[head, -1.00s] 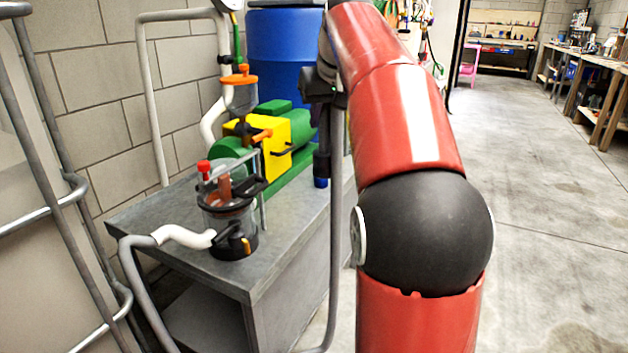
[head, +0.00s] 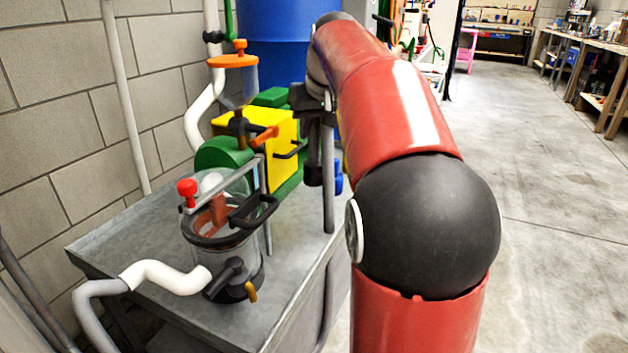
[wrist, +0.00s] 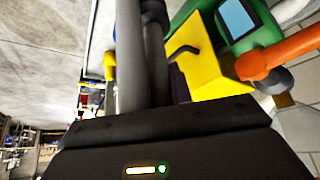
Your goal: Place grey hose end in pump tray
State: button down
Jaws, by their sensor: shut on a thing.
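My gripper (head: 318,108) is at the end of my red arm, right of the pump and above the right side of the grey metal stand. It is shut on the grey hose (head: 328,195), which hangs down from it past the stand's edge. In the wrist view, dark finger and hose shapes (wrist: 143,55) overlap, so the exact grip is unclear. The yellow and green pump (head: 270,140) sits on the stand's grey top (head: 115,250), the only tray-like surface I see.
A clear strainer (head: 225,240) with black clamps and a red knob stands at the front of the top. A white elbow (head: 165,275) joins it to grey pipe. A blue barrel (head: 275,45) is behind. An orange-lidded funnel (head: 233,75) rises over the pump. Open floor lies right.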

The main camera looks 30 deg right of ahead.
aim_at(315, 163)
notch_tip(315, 163, down, 10)
jog(key=shift+r+b, duration=0.15)
jog(key=shift+b, duration=1)
jog(key=c, duration=1.2)
grip_release()
jog(key=shift+f, duration=0.2)
jog(key=shift+c, duration=0.2)
jog(key=shift+r, duration=0.3)
jog(key=p+v, duration=0.2)
jog(key=v, duration=0.9)
jog(key=shift+s+r, duration=0.25)
jog(key=shift+r, duration=0.05)
